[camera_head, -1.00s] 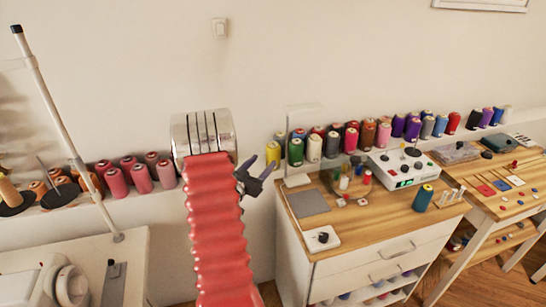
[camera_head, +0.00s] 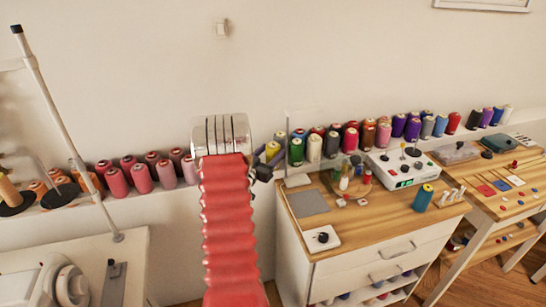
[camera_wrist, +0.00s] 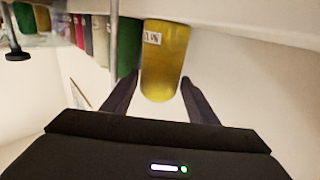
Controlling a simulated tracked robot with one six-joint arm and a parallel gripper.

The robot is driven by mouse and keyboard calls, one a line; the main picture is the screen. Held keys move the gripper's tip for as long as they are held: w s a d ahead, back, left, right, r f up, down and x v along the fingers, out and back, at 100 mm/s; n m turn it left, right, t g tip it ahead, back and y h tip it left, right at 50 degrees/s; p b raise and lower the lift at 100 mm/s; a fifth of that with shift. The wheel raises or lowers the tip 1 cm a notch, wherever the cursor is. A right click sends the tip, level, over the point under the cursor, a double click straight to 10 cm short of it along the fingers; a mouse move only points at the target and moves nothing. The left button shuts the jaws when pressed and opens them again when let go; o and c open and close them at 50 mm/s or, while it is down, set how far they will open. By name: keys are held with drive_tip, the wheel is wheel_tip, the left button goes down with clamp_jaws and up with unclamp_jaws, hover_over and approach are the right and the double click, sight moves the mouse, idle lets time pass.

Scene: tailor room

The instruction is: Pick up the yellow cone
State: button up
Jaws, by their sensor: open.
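The yellow cone (camera_head: 272,149) stands at the left end of the row of thread cones on the wall ledge, left of a green cone. In the wrist view the yellow cone (camera_wrist: 164,55) is large, with a small white label on its side. My gripper (camera_head: 270,158) is just in front of it, partly covering it in the head view. In the wrist view my gripper (camera_wrist: 159,84) is open, with one dark finger on each side of the cone's near end. I cannot tell whether either finger touches it.
A green cone (camera_wrist: 129,45) stands close beside the yellow one, with a thin metal rod (camera_wrist: 114,45) near it. Below is a wooden-topped cabinet (camera_head: 375,216) with a grey mat (camera_head: 308,202) and a white control box (camera_head: 404,166). Pink cones (camera_head: 142,178) line the ledge at left.

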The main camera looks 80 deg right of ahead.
drive_tip(key=shift+x, duration=1)
drive_tip(key=c, duration=0.9)
